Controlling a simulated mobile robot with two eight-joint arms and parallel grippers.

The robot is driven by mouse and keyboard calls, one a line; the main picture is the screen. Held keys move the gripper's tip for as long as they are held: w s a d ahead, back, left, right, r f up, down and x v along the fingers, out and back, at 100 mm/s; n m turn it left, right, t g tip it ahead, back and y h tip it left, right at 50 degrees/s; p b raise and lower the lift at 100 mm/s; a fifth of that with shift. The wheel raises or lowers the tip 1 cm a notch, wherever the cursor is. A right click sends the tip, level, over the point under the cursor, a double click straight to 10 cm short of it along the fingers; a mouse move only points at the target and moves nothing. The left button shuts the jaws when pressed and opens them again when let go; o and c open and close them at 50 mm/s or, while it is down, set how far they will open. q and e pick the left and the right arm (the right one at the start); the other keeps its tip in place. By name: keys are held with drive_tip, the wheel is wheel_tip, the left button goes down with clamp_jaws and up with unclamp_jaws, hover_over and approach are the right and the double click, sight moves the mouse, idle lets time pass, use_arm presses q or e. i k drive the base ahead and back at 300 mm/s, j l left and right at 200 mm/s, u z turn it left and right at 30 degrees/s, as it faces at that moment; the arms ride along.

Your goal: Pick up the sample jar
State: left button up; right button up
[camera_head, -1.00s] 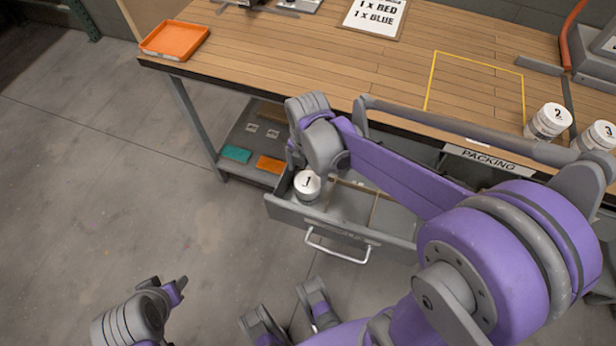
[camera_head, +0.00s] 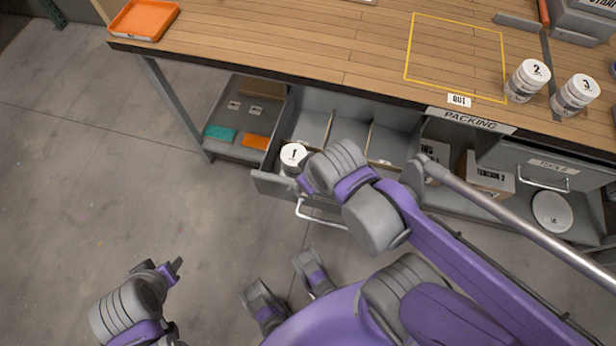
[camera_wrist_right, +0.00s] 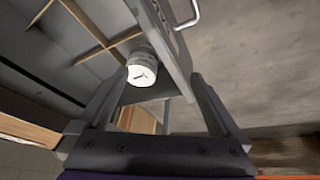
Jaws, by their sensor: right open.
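A white-lidded jar marked 1 (camera_head: 293,156) stands in the left compartment of the open drawer (camera_head: 272,188). My right gripper (camera_head: 305,178) is at the drawer, close to the right of this jar; the arm hides part of the drawer. In the right wrist view, the jar (camera_wrist_right: 142,72) shows between the spread fingers of the right gripper (camera_wrist_right: 158,78), near their tips and not clasped. Two similar jars, marked 2 (camera_head: 528,80) and 3 (camera_head: 577,95), stand on the bench at the right. My left gripper (camera_head: 172,268) is over the floor, away from the jars; its jaws are unclear.
The wooden bench top (camera_head: 300,40) overhangs the drawer. An orange tray (camera_head: 145,18) sits at its left end. A low shelf (camera_head: 228,150) left of the drawer holds teal and orange pieces. Boxes (camera_head: 487,175) stand under the bench. The floor at left is clear.

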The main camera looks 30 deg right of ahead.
sight(533, 74)
drive_tip(key=k+j+z, duration=0.1)
drive_tip(key=z, duration=2.55)
drive_tip(key=u, duration=0.75)
drive_tip(key=i+l+u, duration=0.1)
drive_tip(key=l+u, duration=0.25)
drive_tip(key=i+l+u, duration=0.1)
drive_tip(key=u, duration=0.25)
drive_tip(key=l+u, duration=0.4)
